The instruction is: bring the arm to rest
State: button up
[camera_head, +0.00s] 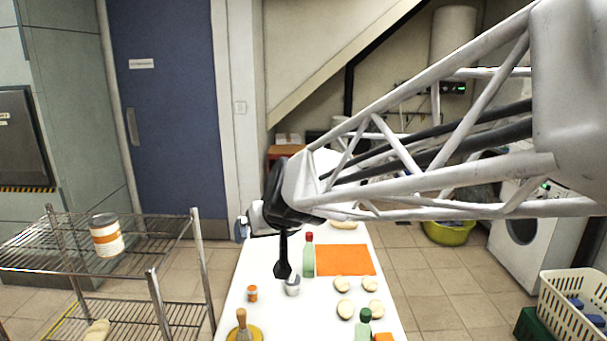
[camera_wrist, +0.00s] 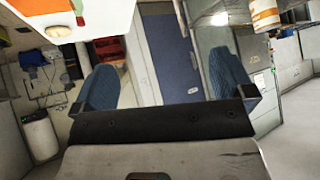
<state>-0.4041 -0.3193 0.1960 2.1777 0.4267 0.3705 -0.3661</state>
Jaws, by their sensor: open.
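My gripper (camera_wrist: 165,80) is open in the wrist view, with a blue pad at each side and nothing between them. Beyond the pads are the blue door and the wall. In the head view my arm reaches in from the right and bends above the white table (camera_head: 232,312). The blue gripper tip (camera_head: 241,229) shows small at the table's left edge, partly hidden by my arm's end. It looks apart from everything on the table, though its height is hard to tell.
The table bears an orange mat (camera_head: 345,260), a red-capped bottle (camera_head: 308,258), a black object (camera_head: 283,262), a small orange jar (camera_head: 252,293) and several rolls. A wire rack (camera_head: 165,275) with a banded jar (camera_head: 106,237) stands left. A white basket (camera_head: 570,300) stands right.

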jog(key=s+d+f+m+g+h, duration=0.2)
jog(key=s+d+f, duration=0.1)
jog(key=s+d, duration=0.9)
jog(key=s+d+f+m+g+h, duration=0.2)
jog(key=s+d+f+m+h, duration=0.1)
jog(key=s+d, duration=0.9)
jog(key=shift+d+f+g, duration=0.3)
jog(key=shift+d+f, duration=0.3)
jog(key=shift+d, duration=0.5)
